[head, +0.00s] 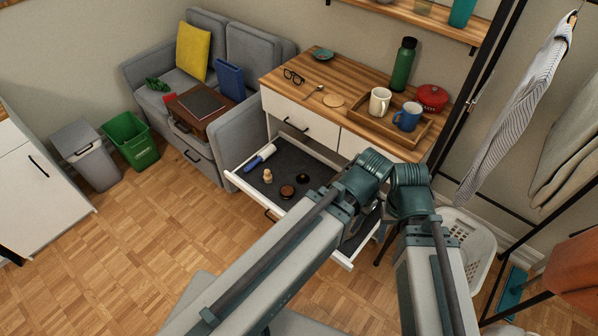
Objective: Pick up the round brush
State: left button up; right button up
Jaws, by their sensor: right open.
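The open drawer (234,178) under the desk holds several small things. A round brown piece (287,191) with a dark underside, which looks like the round brush, lies near the drawer's front. A small pale wooden piece (268,176) stands to its left, and a dark round piece (302,177) lies to its right. A brush or roller with a blue handle (252,164) lies at the drawer's left. My arm links cover the drawer's right part. My right gripper is open, but its fingertips cannot be made out. No left gripper shows.
A grey sofa (236,130) stands left of the drawer. A white basket (470,245) is at right.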

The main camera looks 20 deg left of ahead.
aim_at(267, 177)
jog(key=i+j+z, duration=0.1)
jog(key=j+z, duration=0.4)
jog(key=j, duration=0.3)
jog(key=j+z, duration=0.5)
jog(key=j, duration=0.25)
jog(key=k+j, duration=0.1)
jog(key=j, duration=0.4)
jog(key=k+j, duration=0.1)
jog(key=j, duration=0.45)
jog(key=j+z, duration=0.1)
jog(key=j, duration=0.4)
jog(key=k+j, duration=0.2)
jog(key=j, duration=0.3)
